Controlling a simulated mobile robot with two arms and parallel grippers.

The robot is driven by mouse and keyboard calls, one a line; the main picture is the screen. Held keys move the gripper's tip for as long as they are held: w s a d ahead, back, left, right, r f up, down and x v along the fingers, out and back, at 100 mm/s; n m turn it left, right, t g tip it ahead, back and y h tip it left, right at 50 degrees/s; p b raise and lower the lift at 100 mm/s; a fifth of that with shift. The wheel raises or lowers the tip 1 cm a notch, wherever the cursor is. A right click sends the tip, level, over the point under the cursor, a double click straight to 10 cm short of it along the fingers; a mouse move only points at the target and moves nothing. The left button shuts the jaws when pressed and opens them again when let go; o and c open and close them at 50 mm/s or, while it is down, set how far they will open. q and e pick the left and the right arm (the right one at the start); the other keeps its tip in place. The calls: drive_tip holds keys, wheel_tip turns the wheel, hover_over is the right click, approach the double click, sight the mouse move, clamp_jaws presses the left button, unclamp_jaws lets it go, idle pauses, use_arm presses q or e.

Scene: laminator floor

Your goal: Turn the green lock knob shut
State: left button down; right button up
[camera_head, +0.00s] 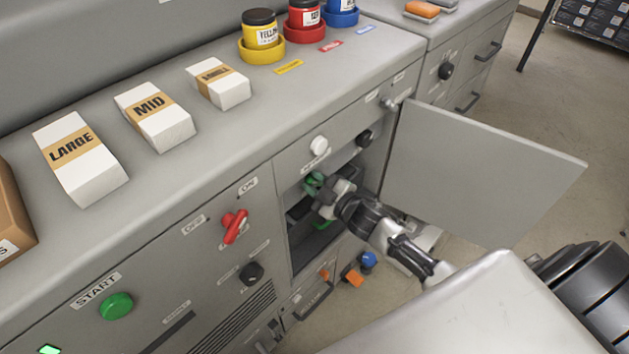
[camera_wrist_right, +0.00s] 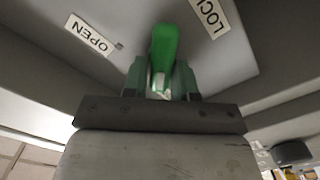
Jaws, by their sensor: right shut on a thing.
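The green lock knob (camera_head: 314,180) is inside the open compartment of the grey machine in the head view. It also shows in the right wrist view as a green handle (camera_wrist_right: 164,48), between an OPEN label (camera_wrist_right: 89,34) on the left and a partly cut-off LOCK label (camera_wrist_right: 209,14) on the right. My right gripper (camera_head: 322,187) reaches into the compartment. In the wrist view its fingers (camera_wrist_right: 162,82) are shut on the knob's near part. The knob's handle points nearly straight up in that view, between the two labels. My left gripper is not in view.
The compartment door (camera_head: 480,170) stands swung open to the right of my right arm. A red switch (camera_head: 235,225), a black knob (camera_head: 251,272) and a green START button (camera_head: 116,306) are on the front panel. Boxes and ink jars stand on top. Blue and orange items lie below.

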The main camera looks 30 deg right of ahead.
drive_tip(key=shift+n, duration=0.3)
drive_tip(key=o, duration=0.9)
drive_tip(key=b+v, duration=0.1)
drive_tip(key=v, duration=0.9)
drive_tip(key=shift+s+d, duration=0.15)
drive_tip(key=shift+s, duration=0.2)
